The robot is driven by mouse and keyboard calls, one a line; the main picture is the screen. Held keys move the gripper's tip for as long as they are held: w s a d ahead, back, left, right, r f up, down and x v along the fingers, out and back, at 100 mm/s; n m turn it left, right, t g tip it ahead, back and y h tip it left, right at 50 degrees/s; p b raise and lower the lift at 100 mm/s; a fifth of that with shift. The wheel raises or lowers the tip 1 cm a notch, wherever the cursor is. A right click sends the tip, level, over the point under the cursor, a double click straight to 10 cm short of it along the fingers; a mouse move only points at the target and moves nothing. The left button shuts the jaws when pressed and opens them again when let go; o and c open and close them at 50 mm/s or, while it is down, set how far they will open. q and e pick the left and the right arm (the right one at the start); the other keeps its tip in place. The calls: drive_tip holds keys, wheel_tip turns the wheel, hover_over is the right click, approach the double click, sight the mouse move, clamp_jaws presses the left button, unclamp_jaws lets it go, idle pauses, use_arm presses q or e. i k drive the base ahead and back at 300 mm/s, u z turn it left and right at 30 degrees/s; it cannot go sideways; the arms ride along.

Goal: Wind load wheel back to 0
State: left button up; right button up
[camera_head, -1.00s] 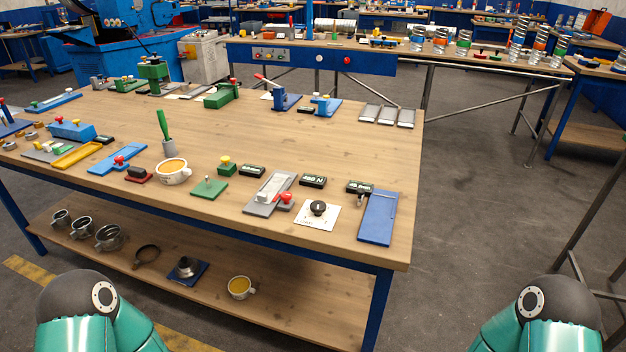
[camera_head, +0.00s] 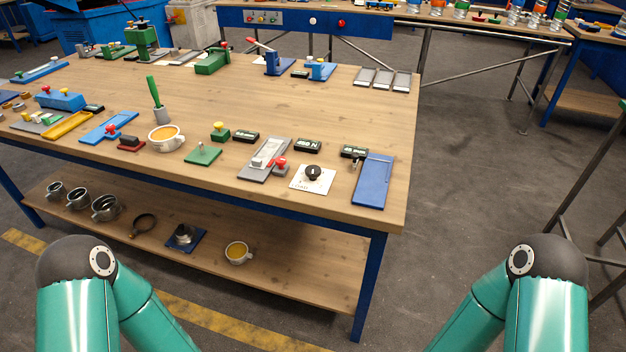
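A black round knob (camera_head: 313,172) sits on a white dial plate (camera_head: 312,181) near the front right of the wooden table; its markings are too small to read. It looks like the load wheel, but I cannot be sure. A black display (camera_head: 307,145) with a reading ending in N stands just behind it. A grey fixture (camera_head: 264,160) with a red knob (camera_head: 279,163) lies to its left. My two arms show only as teal links at the bottom left and bottom right. Both grippers are out of the picture.
A blue plate (camera_head: 374,182) lies right of the dial, by the table's right edge (camera_head: 408,190). A small display (camera_head: 354,152) stands behind it. A green plate (camera_head: 203,155) and a cup (camera_head: 166,139) lie further left. A lower shelf (camera_head: 290,275) holds cups and rings.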

sight(312, 171)
drive_tip(key=z, duration=0.05)
drive_tip(key=k, duration=1.1)
drive_tip(key=u, duration=0.65)
drive_tip(key=i, duration=1.8)
drive_tip(key=z, duration=0.65)
